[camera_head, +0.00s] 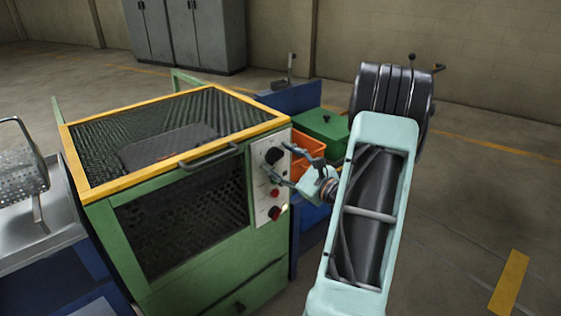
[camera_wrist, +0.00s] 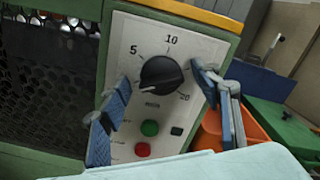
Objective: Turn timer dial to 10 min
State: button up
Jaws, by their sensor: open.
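The timer dial (camera_wrist: 162,76) is a round black knob on a pale control panel (camera_wrist: 196,50) marked 5, 10 and 20 around it. Its pale pointer mark seems to face lower left, away from the 10 at the top; the small lettering is unclear. My gripper (camera_wrist: 165,79) is open, with one blue-grey finger on each side of the dial. A gap shows between each finger and the knob in the wrist view. The gripper also shows before the panel in the head view (camera_head: 281,160).
A green button (camera_wrist: 150,128) and a red button (camera_wrist: 142,149) sit below the dial. An orange bin (camera_head: 300,168) and green box (camera_head: 322,127) stand close right of the panel.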

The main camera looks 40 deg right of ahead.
jog(key=shift+w, duration=0.1)
jog(key=c, duration=1.2)
jog(key=shift+o, duration=0.2)
